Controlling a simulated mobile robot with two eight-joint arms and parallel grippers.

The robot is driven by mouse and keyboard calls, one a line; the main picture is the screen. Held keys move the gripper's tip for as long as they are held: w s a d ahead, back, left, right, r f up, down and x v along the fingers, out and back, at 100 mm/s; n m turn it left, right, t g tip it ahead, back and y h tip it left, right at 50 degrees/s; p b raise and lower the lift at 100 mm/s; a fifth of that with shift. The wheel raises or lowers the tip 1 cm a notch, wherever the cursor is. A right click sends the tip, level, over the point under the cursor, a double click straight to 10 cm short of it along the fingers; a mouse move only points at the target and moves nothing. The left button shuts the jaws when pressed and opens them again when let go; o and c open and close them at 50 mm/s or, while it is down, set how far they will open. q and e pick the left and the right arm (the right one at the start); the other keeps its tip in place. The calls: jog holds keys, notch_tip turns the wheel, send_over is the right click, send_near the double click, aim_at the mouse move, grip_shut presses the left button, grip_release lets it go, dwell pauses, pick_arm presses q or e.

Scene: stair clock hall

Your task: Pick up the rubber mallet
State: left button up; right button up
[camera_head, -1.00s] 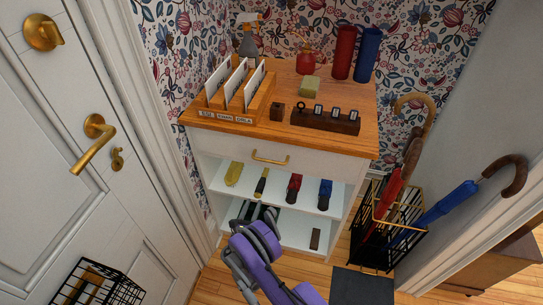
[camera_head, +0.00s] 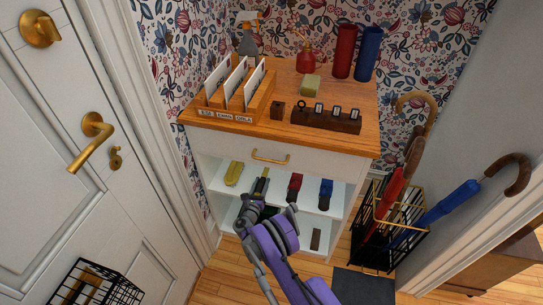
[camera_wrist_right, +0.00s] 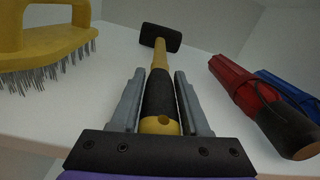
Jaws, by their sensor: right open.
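The rubber mallet (camera_wrist_right: 161,40) lies on the upper shelf of the white cabinet. It has a black head, a yellow shaft and a black grip, with the head pointing away in the right wrist view. In the head view a part of it (camera_head: 263,178) shows beyond my gripper. My right gripper (camera_head: 257,196) reaches into the shelf opening. In the right wrist view the open fingers (camera_wrist_right: 157,95) stand on either side of the mallet's black grip, with gaps visible. My left gripper is in neither view.
A yellow wire brush (camera_wrist_right: 45,40) lies left of the mallet, and red (camera_wrist_right: 245,85) and blue (camera_head: 326,193) folded umbrellas lie to its right. The drawer front (camera_head: 265,146) and wooden top (camera_head: 210,122) overhang the shelf. An umbrella basket (camera_head: 390,240) stands at right.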

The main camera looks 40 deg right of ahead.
grip_shut()
dwell(0.4)
